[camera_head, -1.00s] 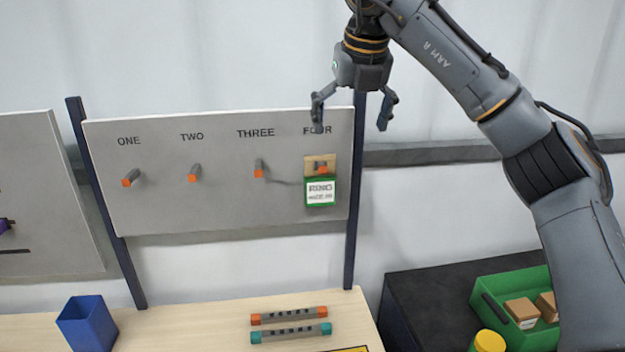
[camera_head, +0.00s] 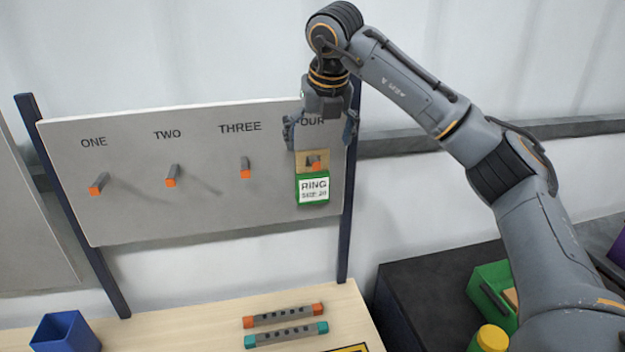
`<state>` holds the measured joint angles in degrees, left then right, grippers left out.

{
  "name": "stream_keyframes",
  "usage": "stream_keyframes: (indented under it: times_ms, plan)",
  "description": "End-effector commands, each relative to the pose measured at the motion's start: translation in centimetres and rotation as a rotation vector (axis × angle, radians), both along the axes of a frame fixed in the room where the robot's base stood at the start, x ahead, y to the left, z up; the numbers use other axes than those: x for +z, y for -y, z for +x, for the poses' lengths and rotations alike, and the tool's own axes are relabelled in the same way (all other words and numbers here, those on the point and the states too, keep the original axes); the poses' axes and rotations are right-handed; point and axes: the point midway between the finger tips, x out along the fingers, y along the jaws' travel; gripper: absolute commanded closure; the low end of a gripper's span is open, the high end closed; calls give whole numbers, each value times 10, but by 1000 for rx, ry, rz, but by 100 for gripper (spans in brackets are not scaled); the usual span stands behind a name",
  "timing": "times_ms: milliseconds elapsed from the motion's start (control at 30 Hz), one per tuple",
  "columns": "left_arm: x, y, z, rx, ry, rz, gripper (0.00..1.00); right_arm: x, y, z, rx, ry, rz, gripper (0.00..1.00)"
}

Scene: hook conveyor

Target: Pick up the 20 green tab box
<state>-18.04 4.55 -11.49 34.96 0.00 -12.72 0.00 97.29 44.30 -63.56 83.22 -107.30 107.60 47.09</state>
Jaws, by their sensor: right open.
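The green tab box (camera_head: 312,202) hangs on the peg under the word FOUR, at the right end of the grey board (camera_head: 215,215). It has a tan upper tab and a white label that reads RING, with a size line that looks like 20. My right gripper (camera_head: 320,148) is open and empty, pointing down just above the box. Its fingers are to either side of the FOUR lettering and partly cover it. I cannot tell how far in front of the board they are. My left gripper is not in view.
Pegs ONE (camera_head: 98,184), TWO (camera_head: 172,175) and THREE (camera_head: 245,168) are empty. A blue bin (camera_head: 64,334) and two bars with orange (camera_head: 283,316) and teal (camera_head: 286,335) ends are on the wooden table. A green crate (camera_head: 485,295) and a yellow-topped container (camera_head: 492,337) are at right.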

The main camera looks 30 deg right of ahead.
Motion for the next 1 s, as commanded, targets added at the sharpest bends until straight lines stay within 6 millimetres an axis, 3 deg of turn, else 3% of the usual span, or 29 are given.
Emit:
stream_keyframes:
  times_ms: [300,500,700,1000]
  plan:
    - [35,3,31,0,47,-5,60,-27,1,19,0,-5,-2,6]
    - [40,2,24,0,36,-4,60,-47,2,25,1,-1,-1,6]
    - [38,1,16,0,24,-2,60,-48,2,26,1,0,0,6]
    - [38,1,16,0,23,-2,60,-48,2,26,0,0,-1,65]
